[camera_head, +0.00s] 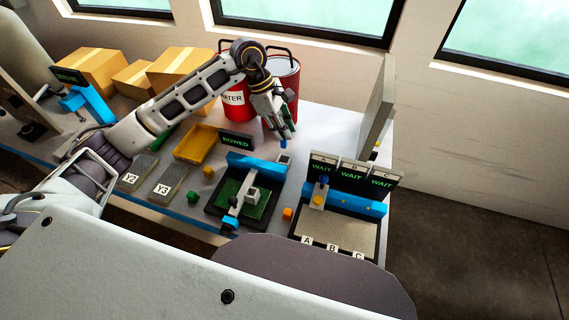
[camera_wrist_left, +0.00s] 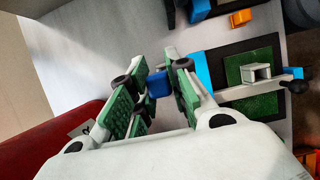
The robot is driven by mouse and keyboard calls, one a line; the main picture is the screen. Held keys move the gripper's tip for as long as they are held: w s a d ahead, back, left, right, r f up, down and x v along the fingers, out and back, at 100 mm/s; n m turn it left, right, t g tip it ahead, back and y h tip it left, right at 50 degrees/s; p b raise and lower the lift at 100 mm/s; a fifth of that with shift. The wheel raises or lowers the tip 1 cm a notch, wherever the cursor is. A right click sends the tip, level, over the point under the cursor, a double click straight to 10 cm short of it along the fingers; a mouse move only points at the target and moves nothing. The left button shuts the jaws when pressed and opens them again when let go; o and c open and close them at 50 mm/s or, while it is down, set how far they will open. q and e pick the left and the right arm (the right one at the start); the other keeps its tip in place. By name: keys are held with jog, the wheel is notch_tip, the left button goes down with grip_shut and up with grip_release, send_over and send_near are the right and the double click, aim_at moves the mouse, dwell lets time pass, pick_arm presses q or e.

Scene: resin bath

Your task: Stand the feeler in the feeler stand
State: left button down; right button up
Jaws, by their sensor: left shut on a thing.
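My left gripper (camera_head: 285,132) reaches over the back of the bench and is shut on a small blue piece (camera_head: 284,144), which I take for the feeler's visible part. In the left wrist view the gripper's green-padded fingers (camera_wrist_left: 158,90) close around this blue piece (camera_wrist_left: 158,84); the rest of it is hidden. A small pale square holder with a dark middle (camera_head: 284,160) stands just below the gripper in the head view. It may be the feeler stand, but I cannot tell for sure. The held piece appears above it and apart. My right gripper is not in view.
A green-matted fixture (camera_head: 260,208) with a blue back bar stands in front of the gripper. A station with WAIT signs (camera_head: 351,172) is at the right. Red buckets (camera_head: 290,80) stand behind. A yellow tray (camera_head: 196,144) and an orange cube (camera_head: 288,213) are nearby.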

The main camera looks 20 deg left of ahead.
aim_at(284, 147)
pick_arm(q)
notch_tip(284, 147, down, 5)
jog(key=shift+f+p, duration=0.2)
jog(key=shift+p, duration=0.2)
jog(key=shift+f, duration=0.35)
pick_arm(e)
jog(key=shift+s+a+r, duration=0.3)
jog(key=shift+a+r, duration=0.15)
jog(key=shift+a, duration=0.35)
pick_arm(q)
jog(key=shift+f, duration=0.1)
notch_tip(284, 147, down, 2)
jog(key=shift+f, duration=0.1)
jog(key=shift+f+p, duration=0.3)
jog(key=shift+f, duration=0.4)
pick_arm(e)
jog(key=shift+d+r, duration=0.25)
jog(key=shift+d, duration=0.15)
pick_arm(q)
jog(key=shift+f, duration=0.15)
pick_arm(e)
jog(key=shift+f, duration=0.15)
pick_arm(q)
jog(key=c, duration=1.3)
grip_release()
jog(key=shift+c, duration=0.2)
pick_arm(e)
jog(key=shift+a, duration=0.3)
